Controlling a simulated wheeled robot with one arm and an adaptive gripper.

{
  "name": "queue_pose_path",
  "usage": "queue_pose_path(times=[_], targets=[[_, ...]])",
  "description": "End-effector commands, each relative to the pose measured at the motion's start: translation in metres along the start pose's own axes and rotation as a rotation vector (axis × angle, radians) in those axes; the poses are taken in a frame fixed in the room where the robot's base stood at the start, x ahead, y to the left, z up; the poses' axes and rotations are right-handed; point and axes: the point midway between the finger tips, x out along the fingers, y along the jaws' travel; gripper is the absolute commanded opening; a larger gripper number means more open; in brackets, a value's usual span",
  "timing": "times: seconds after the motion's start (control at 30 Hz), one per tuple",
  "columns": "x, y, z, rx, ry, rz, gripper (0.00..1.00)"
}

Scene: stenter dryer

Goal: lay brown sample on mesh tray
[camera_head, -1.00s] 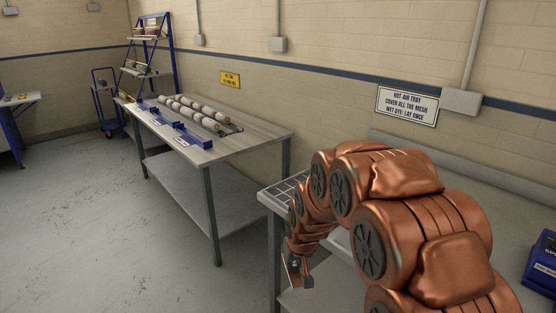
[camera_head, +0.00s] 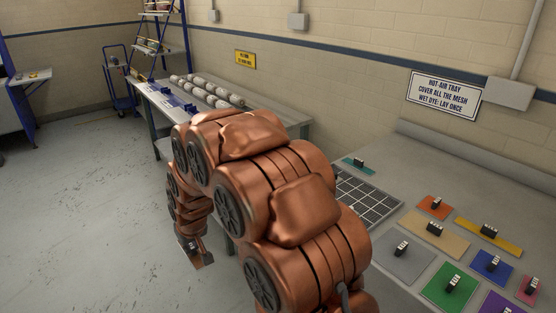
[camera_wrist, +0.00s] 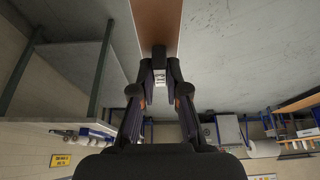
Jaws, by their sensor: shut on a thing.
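The brown sample (camera_wrist: 158,22) is a flat orange-brown sheet with a small clip. In the wrist view my gripper (camera_wrist: 160,76) is shut on the clip, and the sheet extends beyond the fingertips. In the head view my gripper (camera_head: 188,243) hangs low at the left, over the floor beside the table, with the sample (camera_head: 204,259) just below it, small and edge-on. The mesh tray (camera_head: 368,202) is a dark grid with light lines on the right-hand table. My arm hides its left part. No sample shows on its visible squares.
Samples with black clips lie right of the tray: orange (camera_head: 427,212), tan (camera_head: 420,243), grey (camera_head: 398,268), green (camera_head: 440,297) and others. A teal sample (camera_head: 350,168) lies behind the tray. Another table with white rollers (camera_head: 210,90) stands farther back. Open floor (camera_head: 90,220) lies left.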

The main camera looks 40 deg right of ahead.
Motion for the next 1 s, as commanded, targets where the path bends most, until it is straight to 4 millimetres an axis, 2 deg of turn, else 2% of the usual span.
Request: queue_pose_path(times=[0.17,0.23,0.47,0.6,0.8,0.9,1.0], targets=[[-0.024,0.061,-0.026,0.009,0.0,-0.003,0.0],[-0.038,0.092,-0.036,0.009,0.001,-0.004,0.0],[-0.083,0.192,-0.041,0.008,-0.001,-0.003,0.0],[-0.112,0.251,-0.031,0.011,-0.002,0.001,0.0],[-0.151,0.32,-0.008,0.02,0.003,0.009,0.0],[-0.165,0.341,0.004,0.022,0.002,0.01,0.0],[-0.173,0.355,0.012,0.025,0.003,0.01,0.0]])
